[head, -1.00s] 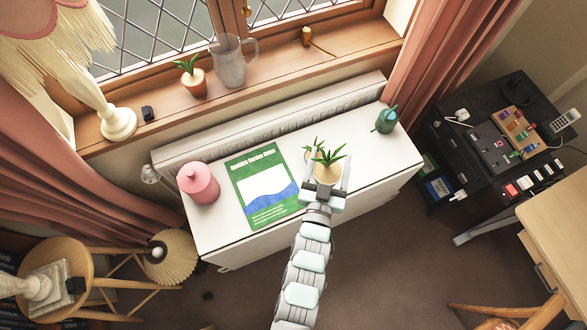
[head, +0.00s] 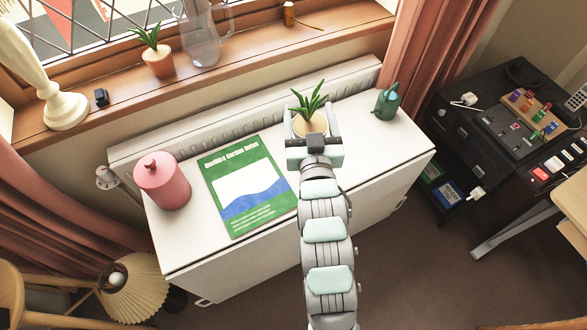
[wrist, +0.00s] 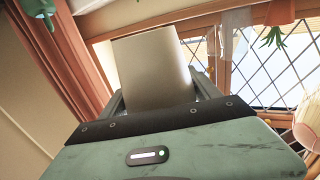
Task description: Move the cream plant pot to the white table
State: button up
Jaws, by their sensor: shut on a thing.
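The cream plant pot (head: 308,124) with spiky green leaves is between the fingers of my gripper (head: 314,134), over the back part of the white table (head: 382,158). In the wrist view the smooth pot (wrist: 153,72) fills the space between the two fingers of my gripper (wrist: 157,98), which is shut on it. The gripper hides the pot's base in the head view, so I cannot tell whether it touches the tabletop.
A pink lidded canister (head: 162,182) and a green booklet (head: 246,187) lie left of the pot. A green watering can (head: 387,102) stands to its right. A radiator (head: 235,125) runs behind. The tabletop's right front is clear.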

notch_tip(320, 180, down, 20)
jog(key=shift+r+b, duration=0.15)
jog(key=shift+b, duration=0.4)
jog(key=shift+f, duration=0.25)
jog(key=o, duration=1.7)
jog(key=shift+o, duration=0.2)
